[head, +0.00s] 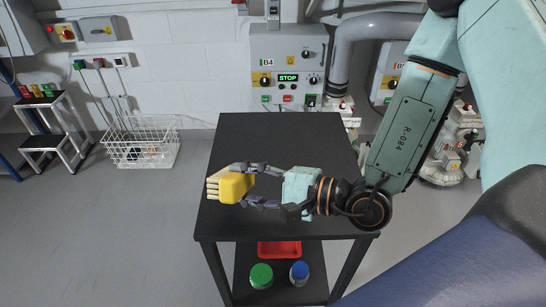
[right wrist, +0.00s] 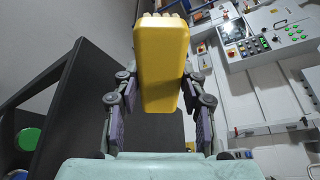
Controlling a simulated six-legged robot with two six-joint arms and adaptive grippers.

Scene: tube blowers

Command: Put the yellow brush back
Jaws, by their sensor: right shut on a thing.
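The yellow brush (head: 234,187) is a yellow block with pale bristles at its left end in the head view. My right gripper (head: 250,185) is shut on it and holds it over the black table (head: 274,135). In the right wrist view the brush (right wrist: 162,65) stands out between the two fingers of my right gripper (right wrist: 161,95), bristles at the far end. How high it is above the table top is hard to tell. My left gripper is not in view.
The table's lower shelf holds a red tray (head: 279,249), a green-lidded jar (head: 261,276) and a blue-lidded jar (head: 299,272). A white wire basket (head: 141,141) and a step stool (head: 52,132) stand at left. A control panel (head: 288,70) is behind. The table top looks bare.

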